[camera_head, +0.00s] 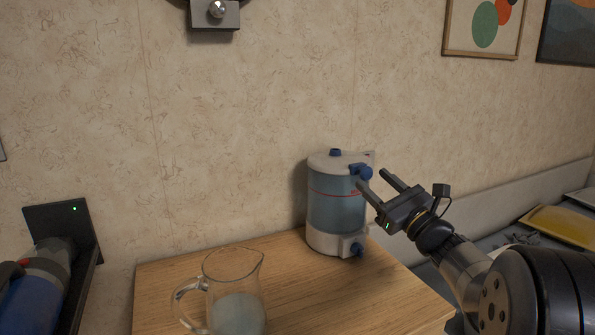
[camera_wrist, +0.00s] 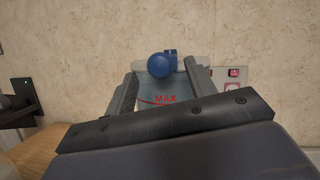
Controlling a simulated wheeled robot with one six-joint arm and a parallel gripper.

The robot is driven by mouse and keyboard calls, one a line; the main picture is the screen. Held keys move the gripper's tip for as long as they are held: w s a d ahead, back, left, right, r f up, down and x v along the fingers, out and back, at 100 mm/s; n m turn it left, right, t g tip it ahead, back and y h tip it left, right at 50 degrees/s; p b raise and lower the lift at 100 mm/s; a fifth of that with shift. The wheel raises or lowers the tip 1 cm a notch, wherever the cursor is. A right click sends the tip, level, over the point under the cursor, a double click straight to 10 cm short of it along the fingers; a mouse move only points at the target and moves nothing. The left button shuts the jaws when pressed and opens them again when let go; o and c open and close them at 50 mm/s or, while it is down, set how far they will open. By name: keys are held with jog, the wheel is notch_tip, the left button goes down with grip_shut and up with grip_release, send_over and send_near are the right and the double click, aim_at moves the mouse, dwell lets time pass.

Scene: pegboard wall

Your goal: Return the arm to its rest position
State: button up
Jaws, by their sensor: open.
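My gripper (camera_head: 371,184) is open and empty, at the end of my arm, which reaches in from the lower right in the head view. Its fingers point toward the upper part of a water dispenser (camera_head: 335,212) with a clear tank, white lid and base, and blue knobs. In the wrist view, the two fingers (camera_wrist: 163,92) stand apart, with the dispenser's blue upper knob (camera_wrist: 161,65) and red MAX mark between them. I cannot tell whether a finger touches the dispenser.
The dispenser stands on a wooden table (camera_head: 330,300) against the wall. A glass pitcher (camera_head: 235,295) with liquid stands at its front left. A black wall bracket (camera_head: 62,222) with a blue cylinder (camera_head: 38,295) is at far left. A grey surface with a yellow item (camera_head: 560,230) is at right.

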aim_at(369, 174)
jog(key=x, duration=0.5)
jog(key=shift+w+a+r, duration=0.1)
jog(key=shift+r, duration=0.1)
